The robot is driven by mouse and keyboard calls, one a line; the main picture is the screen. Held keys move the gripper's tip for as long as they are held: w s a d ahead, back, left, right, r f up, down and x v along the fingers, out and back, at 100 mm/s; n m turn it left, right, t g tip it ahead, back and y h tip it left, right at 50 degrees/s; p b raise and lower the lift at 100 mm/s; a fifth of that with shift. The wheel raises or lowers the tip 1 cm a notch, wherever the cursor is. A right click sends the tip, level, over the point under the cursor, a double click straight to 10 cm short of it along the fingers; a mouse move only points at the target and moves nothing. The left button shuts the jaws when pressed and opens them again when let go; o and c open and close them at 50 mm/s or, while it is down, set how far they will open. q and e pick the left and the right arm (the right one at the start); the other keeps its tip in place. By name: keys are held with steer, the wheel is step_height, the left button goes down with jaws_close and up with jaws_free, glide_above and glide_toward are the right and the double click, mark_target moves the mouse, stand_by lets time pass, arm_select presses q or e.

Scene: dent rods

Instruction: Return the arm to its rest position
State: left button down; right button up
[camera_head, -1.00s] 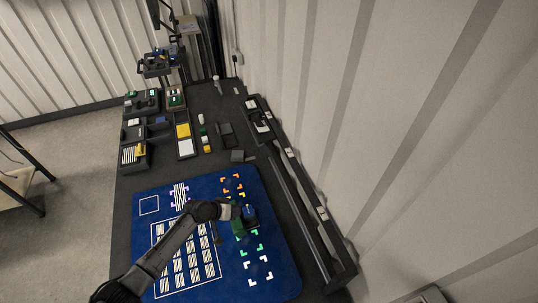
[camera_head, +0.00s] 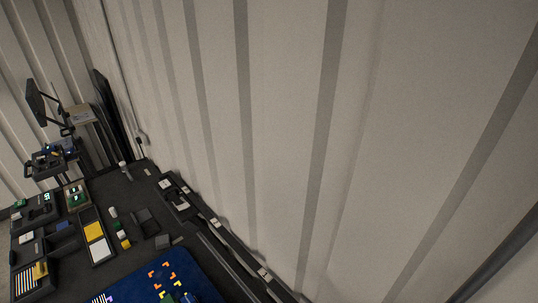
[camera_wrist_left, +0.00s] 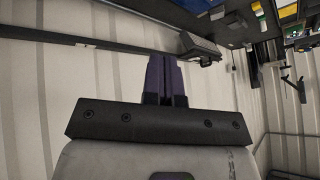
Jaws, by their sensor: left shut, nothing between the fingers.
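My left gripper (camera_wrist_left: 166,62) shows in the left wrist view. Its two dark purple fingers are together with nothing between them, in front of the ribbed wall and below the table edge in the picture. Neither gripper shows in the head view. The blue mat (camera_head: 195,275) with orange corner marks is at the bottom of the head view, mostly cut off. A small green and blue thing (camera_head: 188,298) is cut off at the bottom edge on it.
The dark table holds a white and yellow tray (camera_head: 97,240), a tray of rods (camera_head: 32,278), small blocks (camera_head: 121,232) and a grey rail (camera_head: 225,257). A ribbed wall (camera_head: 290,120) fills the right. A monitor (camera_head: 37,103) stands at the far left.

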arm_select(q)
steer(key=s+d+f+g, duration=0.1)
steer(key=s+d, duration=0.1)
steer(key=s, duration=0.7)
steer(key=s+d+f+g+h+p, duration=0.1)
steer(key=s+d+f, duration=0.1)
steer(key=s, duration=0.7)
steer(key=shift+s+d+f+n+g, duration=0.3)
steer(key=shift+d+n+g, duration=0.1)
steer(key=shift+d, duration=0.25)
